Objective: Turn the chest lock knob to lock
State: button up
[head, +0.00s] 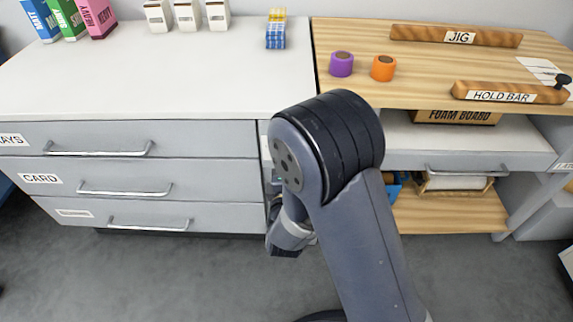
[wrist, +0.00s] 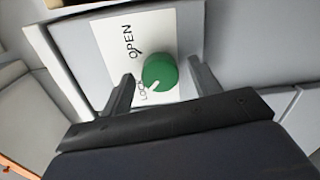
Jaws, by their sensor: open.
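The chest lock knob (wrist: 160,72) is a round green knob with a white pointer mark, on a white plate (wrist: 112,28) lettered OPEN and LOCK. In the wrist view its white mark lies on the side of the word LOCK. My gripper (wrist: 162,82) is open, with one finger on each side of the knob. I cannot tell whether either finger touches it. In the head view my arm hides the knob and most of my gripper. The grey chest of drawers (head: 200,133) stands behind my arm.
A wooden worktop (head: 430,65) at right holds a purple roll (head: 341,64), an orange roll (head: 383,68), a jig bar (head: 420,36) and a hold bar (head: 490,93). Boxes stand at the back of the white top (head: 150,75). Drawer handles (head: 98,150) stick out at left.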

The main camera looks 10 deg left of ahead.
jog(key=p+v, duration=0.1)
jog(key=v, duration=0.9)
jog(key=shift+s, duration=0.35)
jog(key=shift+d, duration=0.1)
jog(key=b+x, duration=0.1)
jog(key=x, duration=0.9)
jog(key=shift+w, duration=0.4)
